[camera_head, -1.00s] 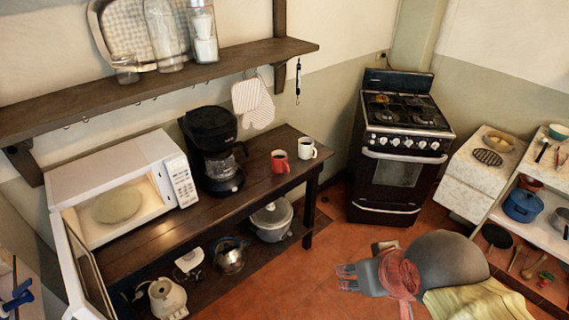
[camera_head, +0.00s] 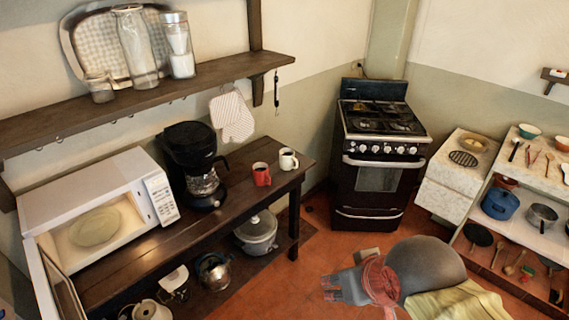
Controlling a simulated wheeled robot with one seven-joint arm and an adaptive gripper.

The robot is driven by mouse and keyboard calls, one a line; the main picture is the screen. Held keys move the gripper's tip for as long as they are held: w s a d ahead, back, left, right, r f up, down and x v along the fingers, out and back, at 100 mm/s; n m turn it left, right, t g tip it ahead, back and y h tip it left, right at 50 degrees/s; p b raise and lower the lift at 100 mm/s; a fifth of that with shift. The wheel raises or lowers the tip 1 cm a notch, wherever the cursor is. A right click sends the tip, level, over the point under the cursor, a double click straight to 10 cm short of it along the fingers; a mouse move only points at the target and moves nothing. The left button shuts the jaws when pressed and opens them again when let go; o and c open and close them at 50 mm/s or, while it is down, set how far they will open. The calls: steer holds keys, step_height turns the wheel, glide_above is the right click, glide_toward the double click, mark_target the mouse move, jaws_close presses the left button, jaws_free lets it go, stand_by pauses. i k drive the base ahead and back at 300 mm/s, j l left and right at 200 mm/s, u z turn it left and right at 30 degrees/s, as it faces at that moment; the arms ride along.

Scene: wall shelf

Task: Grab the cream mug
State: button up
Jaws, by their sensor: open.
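The cream mug (camera_head: 288,160) stands upright near the right end of the dark wooden table. A red mug (camera_head: 261,174) stands just to its left and nearer to me. My gripper (camera_head: 328,289) is low at the bottom middle of the view, over the floor. Its fingers point left and it is open and empty. It is well apart from the cream mug, below and to the right of it in the picture.
A black coffee maker (camera_head: 195,165) and a white microwave (camera_head: 92,205) with its door open stand on the table (camera_head: 235,210) left of the mugs. A wall shelf (camera_head: 150,98) hangs above. The stove (camera_head: 380,155) stands right, with clear floor before it.

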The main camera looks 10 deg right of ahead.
mark_target(287, 158)
steer(key=i+z, duration=0.4)
steer(key=i+j+z, duration=0.2)
steer(key=i+z, duration=0.15)
steer(key=i, duration=0.2)
steer(key=i+j+z, duration=0.4)
steer(key=i+l, duration=0.05)
steer(key=l, duration=0.05)
